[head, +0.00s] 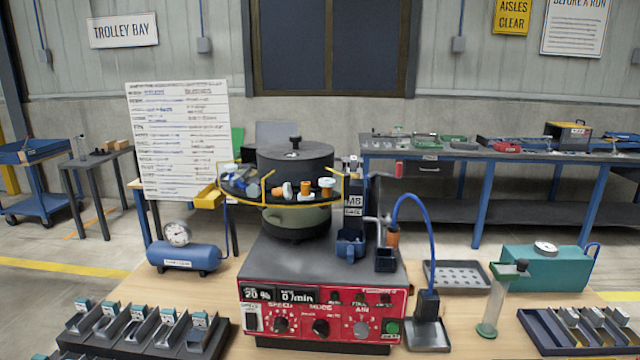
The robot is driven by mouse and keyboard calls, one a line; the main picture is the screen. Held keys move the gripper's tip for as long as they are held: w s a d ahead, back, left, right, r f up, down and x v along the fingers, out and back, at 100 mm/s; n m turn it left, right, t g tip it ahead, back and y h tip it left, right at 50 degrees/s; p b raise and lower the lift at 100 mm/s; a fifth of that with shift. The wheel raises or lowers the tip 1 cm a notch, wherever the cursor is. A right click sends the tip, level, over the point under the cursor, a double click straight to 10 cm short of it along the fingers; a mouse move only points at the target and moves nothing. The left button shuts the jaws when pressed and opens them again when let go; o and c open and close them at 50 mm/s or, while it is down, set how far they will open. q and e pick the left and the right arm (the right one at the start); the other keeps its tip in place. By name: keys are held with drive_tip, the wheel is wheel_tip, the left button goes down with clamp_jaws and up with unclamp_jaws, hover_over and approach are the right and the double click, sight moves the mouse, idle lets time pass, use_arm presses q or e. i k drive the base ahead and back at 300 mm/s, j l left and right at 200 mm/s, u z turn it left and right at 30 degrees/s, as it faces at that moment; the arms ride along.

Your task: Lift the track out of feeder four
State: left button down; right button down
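A bowl feeder stands in the middle of the table, with a dark lidded bowl (295,165) on a grey base and a red control panel (322,315) in front. A dark ring tray (240,190) around the bowl carries several small orange, white and blue parts. A yellow chute (208,197) sticks out at its left. I cannot read a number four on it, and I cannot tell which part is the track. A dark rack (75,340) at front left holds several grey channel pieces (140,325) with small labels. Neither of my grippers is in view.
A blue air tank (185,257) with a gauge stands left of the feeder. To the right are a blue hose (412,203), a perforated tray (458,276), a clear cylinder (493,305), a teal box (545,270) and a second rack (550,335). A whiteboard (180,140) stands behind.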

sight(355, 173)
drive_tip(key=i+l+z, duration=0.1)
drive_tip(key=l, duration=0.4)
drive_tip(key=i+l+z, duration=0.1)
drive_tip(key=l, duration=0.4)
drive_tip(key=i+l+z, duration=0.1)
drive_tip(key=l, duration=0.35)
